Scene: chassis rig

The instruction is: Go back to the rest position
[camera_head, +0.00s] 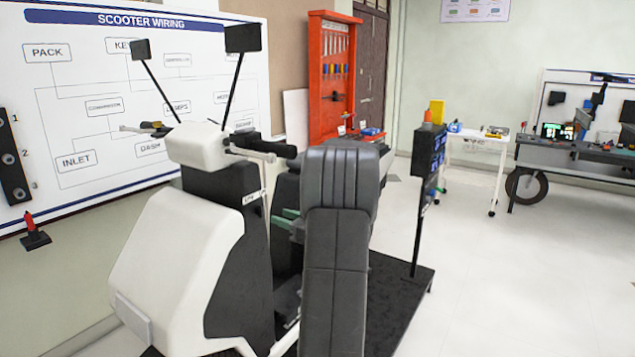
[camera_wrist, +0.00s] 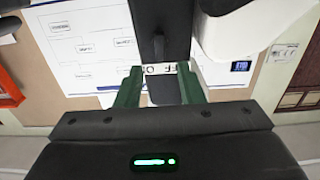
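My gripper (camera_wrist: 161,75) shows in the wrist view with its two green fingers spread apart. Between and beyond the fingers is a dark part (camera_wrist: 160,28) with a white label (camera_wrist: 160,69) bearing black letters, partly cut off by the fingers. I see nothing held, and I cannot tell whether a finger touches the dark part. In the head view the white and black scooter (camera_head: 180,265) stands at centre left, with its handlebar and two mirrors up. I cannot clearly make out my gripper there; green pieces (camera_head: 288,216) show behind the scooter's dark column.
The scooter wiring board (camera_head: 80,100) is behind the scooter. A red tool rack (camera_head: 331,75) stands at the back. A dark display on a post (camera_head: 428,155) rises from the black platform (camera_head: 400,290). A white table (camera_head: 475,141) and grey workbench (camera_head: 575,155) are farther right. Open floor lies at right.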

